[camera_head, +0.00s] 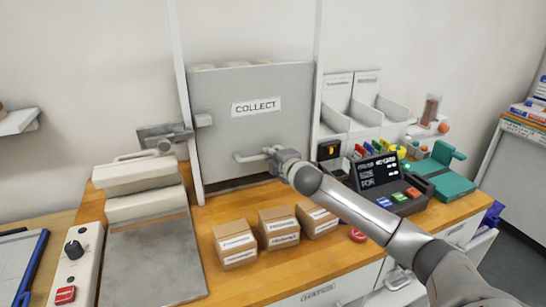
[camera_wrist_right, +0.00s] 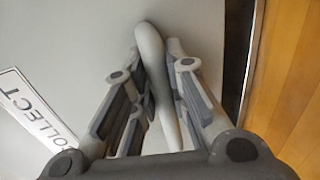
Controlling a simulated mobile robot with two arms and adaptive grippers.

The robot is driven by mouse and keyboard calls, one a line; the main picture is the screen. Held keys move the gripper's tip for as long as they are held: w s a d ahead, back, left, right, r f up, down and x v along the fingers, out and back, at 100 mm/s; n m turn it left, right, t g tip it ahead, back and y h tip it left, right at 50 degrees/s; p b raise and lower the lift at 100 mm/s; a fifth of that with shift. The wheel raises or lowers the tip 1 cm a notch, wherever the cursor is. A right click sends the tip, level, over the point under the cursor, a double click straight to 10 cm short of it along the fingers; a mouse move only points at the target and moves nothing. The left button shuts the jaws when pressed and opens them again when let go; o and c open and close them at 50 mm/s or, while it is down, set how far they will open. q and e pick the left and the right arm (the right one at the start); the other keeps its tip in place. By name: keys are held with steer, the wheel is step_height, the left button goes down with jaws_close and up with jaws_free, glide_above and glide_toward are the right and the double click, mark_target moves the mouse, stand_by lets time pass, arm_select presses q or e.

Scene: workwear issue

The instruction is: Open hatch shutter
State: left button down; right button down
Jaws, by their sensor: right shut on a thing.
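The hatch shutter (camera_head: 222,140) is a grey upright panel with a "COLLECT" label (camera_head: 256,107), set between two white posts above the counter. A pale bar handle (camera_head: 247,158) sits low on it. My right gripper (camera_head: 274,154) reaches in from the right at the handle. In the right wrist view the handle (camera_wrist_right: 153,62) runs between the fingers of my right gripper (camera_wrist_right: 155,85), which are shut on it. The shutter face (camera_wrist_right: 80,40) fills the left of that view. A narrow dark gap shows at the shutter's lower edge. My left gripper is not in view.
Three small cartons (camera_head: 279,228) stand on the wooden counter (camera_head: 200,218) in front of the shutter. A dark terminal (camera_head: 392,185) and a teal device (camera_head: 440,170) are on the right. A heat-press-like machine (camera_head: 140,185) is on the left.

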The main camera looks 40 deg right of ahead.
mark_target(270, 99)
steer(key=r+p, duration=0.7)
steer(key=r, duration=0.2)
steer(key=r+p, duration=0.6)
steer(key=r, duration=0.2)
steer(key=shift+d+r+p, duration=0.2)
steer(key=shift+r+p, duration=0.15)
steer(key=shift+p, duration=0.05)
steer(key=c, duration=1.4)
jaws_free()
steer(key=shift+f, duration=0.2)
steer(key=shift+s+a, duration=0.2)
steer(key=shift+s, duration=0.25)
steer(key=v, duration=1.1)
steer(key=shift+d, duration=0.1)
